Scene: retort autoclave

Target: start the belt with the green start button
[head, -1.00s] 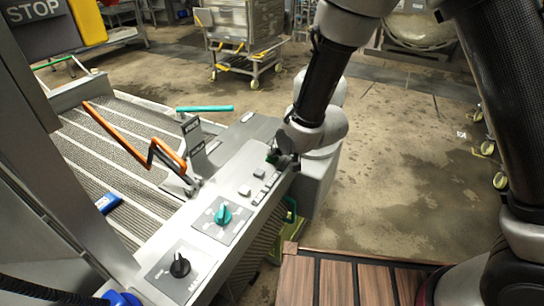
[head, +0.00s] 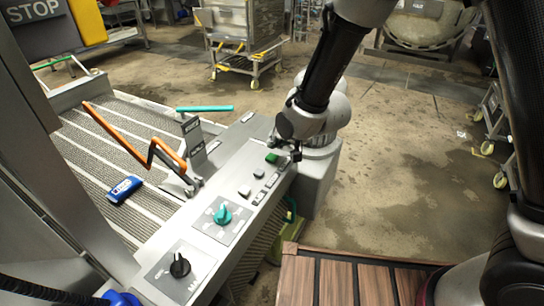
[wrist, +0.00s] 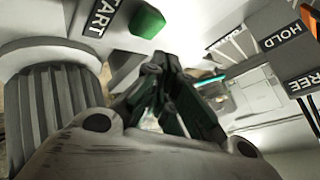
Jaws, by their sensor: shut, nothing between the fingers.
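The green start button (head: 272,157) sits at the far end of the grey control panel (head: 225,182) and is in plain sight in the head view. In the wrist view the green button (wrist: 147,20) is at the top, beside a START label (wrist: 103,18). My gripper (head: 290,150) is just right of the button, above the panel's far end. In the wrist view my gripper's fingers (wrist: 160,68) are closed together and empty, below the button in the picture and seemingly apart from it. The ribbed belt (head: 85,140) carries a blue packet (head: 125,188).
The panel also bears a teal knob (head: 222,216), a black knob (head: 180,265) and several small buttons. An orange bent lever (head: 150,150) stands between belt and panel, with HOLD (wrist: 280,37) and FREE labels.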

